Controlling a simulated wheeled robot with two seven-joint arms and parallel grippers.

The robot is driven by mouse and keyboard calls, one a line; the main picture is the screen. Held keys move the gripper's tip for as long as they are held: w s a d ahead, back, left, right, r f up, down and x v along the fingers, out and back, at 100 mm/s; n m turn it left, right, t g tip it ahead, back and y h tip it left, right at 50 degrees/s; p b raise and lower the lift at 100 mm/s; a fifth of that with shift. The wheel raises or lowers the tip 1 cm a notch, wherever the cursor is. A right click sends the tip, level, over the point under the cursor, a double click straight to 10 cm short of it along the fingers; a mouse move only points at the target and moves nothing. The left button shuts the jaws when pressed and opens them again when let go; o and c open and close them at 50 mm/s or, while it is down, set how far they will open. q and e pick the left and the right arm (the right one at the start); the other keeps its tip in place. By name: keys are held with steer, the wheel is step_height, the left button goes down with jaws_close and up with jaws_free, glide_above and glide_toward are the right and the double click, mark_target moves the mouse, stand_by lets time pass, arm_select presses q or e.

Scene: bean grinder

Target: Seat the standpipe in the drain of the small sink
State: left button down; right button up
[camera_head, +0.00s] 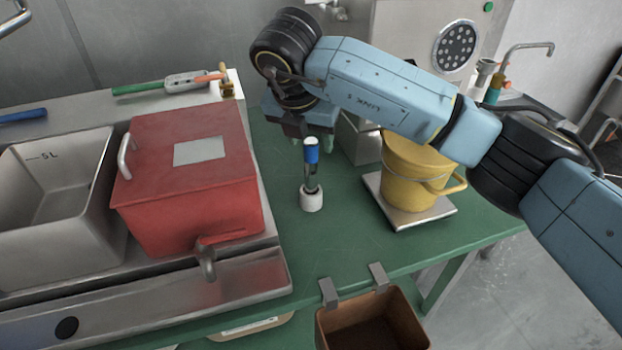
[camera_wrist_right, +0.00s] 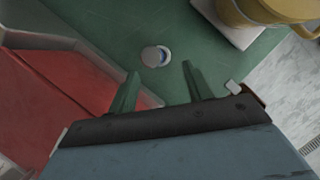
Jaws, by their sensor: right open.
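An upright piece with a blue collar, a grey stem and a white foot (camera_head: 311,198) stands on the green table; I cannot tell whether it is the standpipe. My left gripper is out of view.
A red lidded box (camera_head: 190,185) with a spigot stands right of the basin. A yellow bucket (camera_head: 412,172) sits on a flat scale at the right. A brown bin (camera_head: 370,325) hangs at the front edge. Green table around the upright piece is clear.

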mark_target(311, 159)
steer(key=x, duration=0.3)
steer(key=shift+w+f, duration=0.1)
steer(key=shift+f, duration=0.2)
steer(key=x, duration=0.2)
steer(key=b+x, duration=0.1)
steer(key=shift+w+a+f, duration=0.2)
steer(key=shift+a+f, duration=0.15)
steer(key=shift+f, duration=0.05)
steer(key=shift+w+d+f, duration=0.1)
steer(key=shift+w+f, duration=0.1)
steer(key=shift+f, duration=0.2)
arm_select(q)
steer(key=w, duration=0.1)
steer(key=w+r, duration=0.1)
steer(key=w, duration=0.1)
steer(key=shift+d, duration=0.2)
arm_select(e)
jaws_close()
